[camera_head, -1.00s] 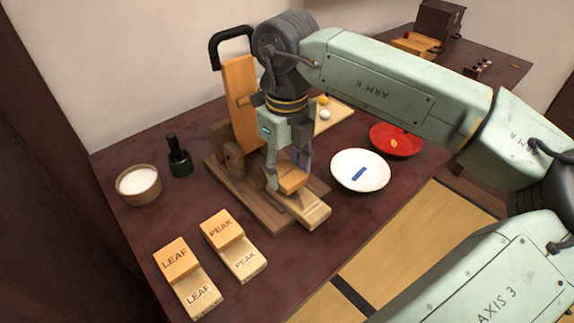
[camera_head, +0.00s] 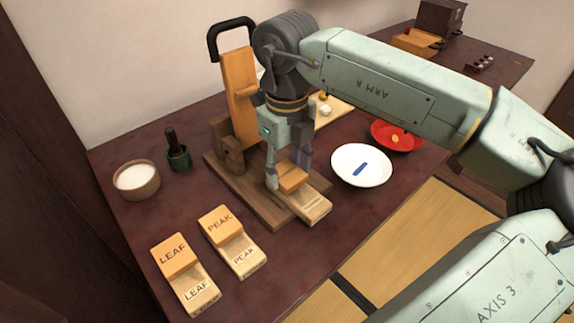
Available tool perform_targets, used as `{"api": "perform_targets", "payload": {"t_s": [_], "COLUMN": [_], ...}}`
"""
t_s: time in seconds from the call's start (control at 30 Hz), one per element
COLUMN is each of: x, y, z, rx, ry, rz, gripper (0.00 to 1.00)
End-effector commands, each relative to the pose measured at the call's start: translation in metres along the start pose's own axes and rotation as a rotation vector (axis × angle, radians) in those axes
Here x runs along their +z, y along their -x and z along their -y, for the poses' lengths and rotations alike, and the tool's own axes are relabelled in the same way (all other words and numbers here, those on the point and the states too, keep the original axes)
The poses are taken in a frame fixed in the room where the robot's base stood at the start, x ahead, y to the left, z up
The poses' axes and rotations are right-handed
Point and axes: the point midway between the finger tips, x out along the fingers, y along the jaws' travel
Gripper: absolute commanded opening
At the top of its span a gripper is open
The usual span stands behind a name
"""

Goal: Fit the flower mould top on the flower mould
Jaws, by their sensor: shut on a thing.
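The flower mould top (camera_head: 293,179) is an orange-brown wooden block between the fingers of my gripper (camera_head: 290,178), which is shut on it. The flower mould (camera_head: 313,208) is a paler wooden block on the base of the wooden press, its front end sticking out toward the front right. The top is at the mould's rear part, over it or touching it; I cannot tell whether it is seated. My gripper points down and hides part of the press and the mould's rear end.
The press's upright lever (camera_head: 238,95) stands just behind my gripper. A white plate (camera_head: 361,166) and a red dish (camera_head: 396,136) lie to the right. The PEAK (camera_head: 220,223) and LEAF (camera_head: 174,255) moulds lie front left. A white-filled bowl (camera_head: 136,180) and a dark green pot (camera_head: 178,158) stand left.

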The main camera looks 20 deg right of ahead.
Motion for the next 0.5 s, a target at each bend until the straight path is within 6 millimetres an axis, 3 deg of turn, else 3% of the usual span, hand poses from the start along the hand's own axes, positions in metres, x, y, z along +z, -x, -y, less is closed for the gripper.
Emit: {"api": "perform_targets", "payload": {"t_s": [0.03, 0.07, 0.37, 0.5], "x": [0.0000, 0.0000, 0.0000, 0.0000], "y": [-0.0019, -0.0008, -0.0006, -0.0005], "z": [0.0000, 0.0000, 0.0000, 0.0000], "rx": [0.000, 0.000, 0.000, 0.000], "ry": [0.000, 0.000, 0.000, 0.000], "rz": [0.000, 0.000, 0.000, 0.000], "gripper": [0.23, 0.48, 0.68, 0.69]}}
